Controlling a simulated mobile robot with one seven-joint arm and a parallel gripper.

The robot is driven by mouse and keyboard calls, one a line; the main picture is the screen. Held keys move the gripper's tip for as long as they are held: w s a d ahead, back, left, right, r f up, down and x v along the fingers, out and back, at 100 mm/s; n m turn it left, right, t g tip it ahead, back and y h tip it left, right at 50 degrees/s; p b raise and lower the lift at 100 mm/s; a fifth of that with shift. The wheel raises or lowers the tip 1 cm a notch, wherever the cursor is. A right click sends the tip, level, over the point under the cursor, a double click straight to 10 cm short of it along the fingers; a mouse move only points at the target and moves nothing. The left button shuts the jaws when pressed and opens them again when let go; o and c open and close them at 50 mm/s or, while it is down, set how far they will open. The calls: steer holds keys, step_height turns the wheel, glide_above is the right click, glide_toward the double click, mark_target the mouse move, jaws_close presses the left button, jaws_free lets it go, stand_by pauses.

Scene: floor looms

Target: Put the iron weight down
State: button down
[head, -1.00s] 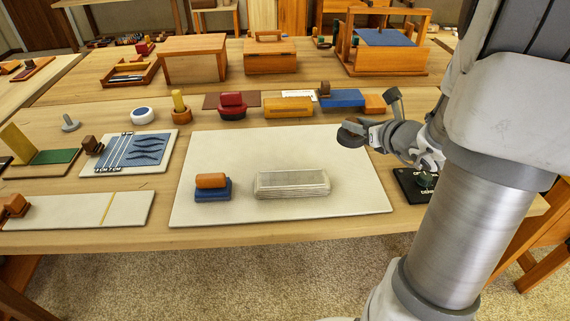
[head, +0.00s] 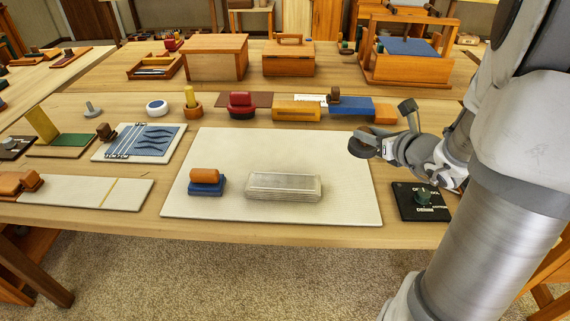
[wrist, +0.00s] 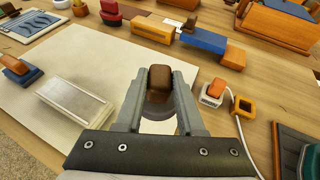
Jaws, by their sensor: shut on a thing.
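My gripper (wrist: 158,92) is shut on the iron weight (wrist: 160,76), which shows a brown block-like top between the fingertips in the wrist view. A rounded grey part shows below it between the fingers. In the head view, the iron weight (head: 360,146) looks like a dark round disc at the tip of my gripper (head: 378,143). It is held above the right edge of the pale board (head: 350,205). The fingers hide part of the weight, and its exact height above the surface is hard to tell.
A clear ribbed block (head: 284,187) and an orange-topped blue block (head: 206,188) stand on the board. A black panel with a green knob (head: 422,200) lies to the right. A blue block (head: 345,106) and wooden boxes stand behind. The board's back and right parts are bare.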

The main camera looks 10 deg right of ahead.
mark_target(365, 154)
steer(key=b+x, duration=0.1)
steer(key=x, duration=0.3)
steer(key=f+b+x, duration=0.1)
steer(key=x, duration=0.4)
steer(key=b+x, duration=0.1)
steer(key=x, duration=0.3)
steer(key=shift+s+d+f, duration=0.15)
steer(key=shift+d+f, duration=0.05)
steer(key=shift+f, duration=0.25)
steer(key=shift+f+b, duration=0.75)
steer(key=shift+f, duration=1.2)
steer(key=shift+f, duration=0.2)
steer(key=c, duration=0.5)
jaws_free()
steer(key=shift+s+r, duration=0.25)
steer(key=shift+r, duration=0.05)
steer(key=p+v, duration=0.2)
steer(key=v, duration=0.9)
steer(key=shift+s+d+p, duration=0.1)
steer(key=shift+s+p, duration=0.15)
steer(key=shift+p, duration=0.05)
